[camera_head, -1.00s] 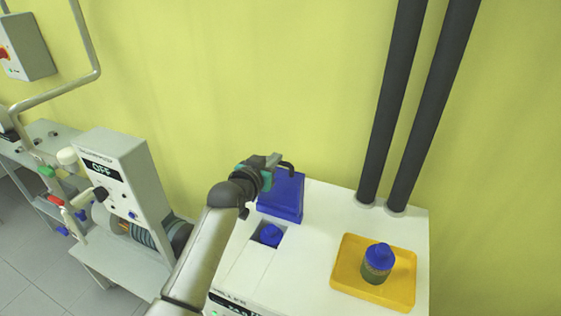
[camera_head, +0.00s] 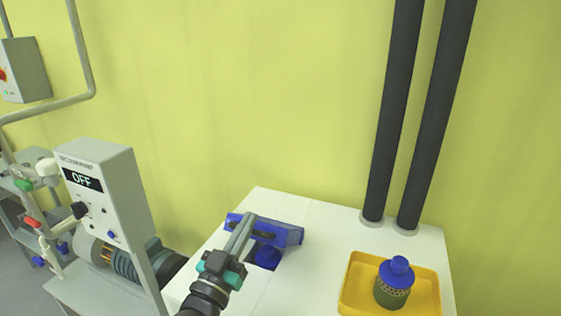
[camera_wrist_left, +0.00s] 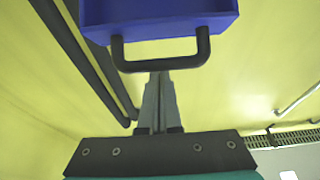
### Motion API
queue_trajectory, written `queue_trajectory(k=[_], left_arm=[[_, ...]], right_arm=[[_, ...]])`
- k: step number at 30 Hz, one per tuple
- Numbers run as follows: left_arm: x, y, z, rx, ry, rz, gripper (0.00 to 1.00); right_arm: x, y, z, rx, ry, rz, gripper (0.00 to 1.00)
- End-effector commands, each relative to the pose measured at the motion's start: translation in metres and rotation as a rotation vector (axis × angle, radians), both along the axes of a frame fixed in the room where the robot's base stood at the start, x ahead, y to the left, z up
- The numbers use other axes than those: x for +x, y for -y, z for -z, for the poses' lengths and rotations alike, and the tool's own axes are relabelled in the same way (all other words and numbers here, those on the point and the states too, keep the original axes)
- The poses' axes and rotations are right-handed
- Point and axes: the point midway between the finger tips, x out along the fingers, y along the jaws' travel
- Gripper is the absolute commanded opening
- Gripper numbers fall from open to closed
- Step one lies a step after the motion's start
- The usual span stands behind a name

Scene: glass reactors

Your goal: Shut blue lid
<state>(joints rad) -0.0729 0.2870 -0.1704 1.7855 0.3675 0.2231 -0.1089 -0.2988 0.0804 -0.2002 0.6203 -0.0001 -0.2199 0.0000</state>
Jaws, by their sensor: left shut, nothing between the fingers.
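The blue lid (camera_head: 285,236) is hinged on the white machine (camera_head: 318,250) and stands tilted forward, partly over the opening. It is part open. A blue-capped bottle (camera_head: 266,258) sits in the opening below it, partly hidden. My left gripper (camera_head: 247,217) is shut and empty, with its fingers up against or just in front of the lid; contact is unclear. In the left wrist view, the fingertips (camera_wrist_left: 160,76) are near the lid's black handle (camera_wrist_left: 160,64), and the lid (camera_wrist_left: 155,14) is beyond it. My right gripper is not in view.
A yellow tray (camera_head: 352,284) with a blue-capped jar (camera_head: 392,287) stands on the machine's right side. Two dark pipes (camera_head: 415,120) rise behind it. A grey unit reading OFF (camera_head: 100,190) stands at the left. The yellow wall (camera_head: 250,90) is close behind.

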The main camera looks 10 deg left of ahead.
Motion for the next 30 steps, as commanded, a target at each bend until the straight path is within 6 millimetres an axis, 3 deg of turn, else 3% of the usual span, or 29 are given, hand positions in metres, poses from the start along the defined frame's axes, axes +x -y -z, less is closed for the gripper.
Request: queue_trajectory(k=[12, 30], left_arm=[[-0.014, -0.003, 0.019, 0.000, 0.004, -0.001, 0.00], [-0.014, -0.003, 0.015, 0.001, 0.005, -0.002, 0.00]], right_arm=[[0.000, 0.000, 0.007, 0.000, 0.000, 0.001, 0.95], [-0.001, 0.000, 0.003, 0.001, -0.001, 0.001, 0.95]])
